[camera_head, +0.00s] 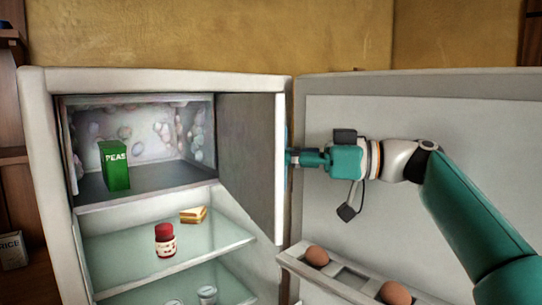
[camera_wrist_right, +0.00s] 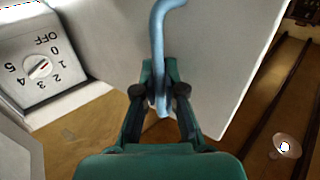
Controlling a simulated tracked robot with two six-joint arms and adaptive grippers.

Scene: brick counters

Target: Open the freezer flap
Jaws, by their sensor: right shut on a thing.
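The freezer flap (camera_head: 247,145) stands swung out at the right side of the freezer compartment in the head view, so the compartment's front is uncovered. Its white free edge faces me. My right gripper (camera_head: 290,157) is at the flap's outer side, beside that edge; its fingertips are partly hidden there. In the right wrist view my right gripper (camera_wrist_right: 161,92) is shut on the blue handle (camera_wrist_right: 158,35) of the flap, whose white face (camera_wrist_right: 215,55) fills the upper middle. My left gripper is not in view.
A green PEAS box (camera_head: 115,165) stands inside the frosty compartment. A red-capped jar (camera_head: 165,240) and a sandwich (camera_head: 194,215) are on the glass shelf below. The fridge door (camera_head: 440,125) is open on the right, its rack holding eggs (camera_head: 316,256). A dial (camera_wrist_right: 40,68) shows in the wrist view.

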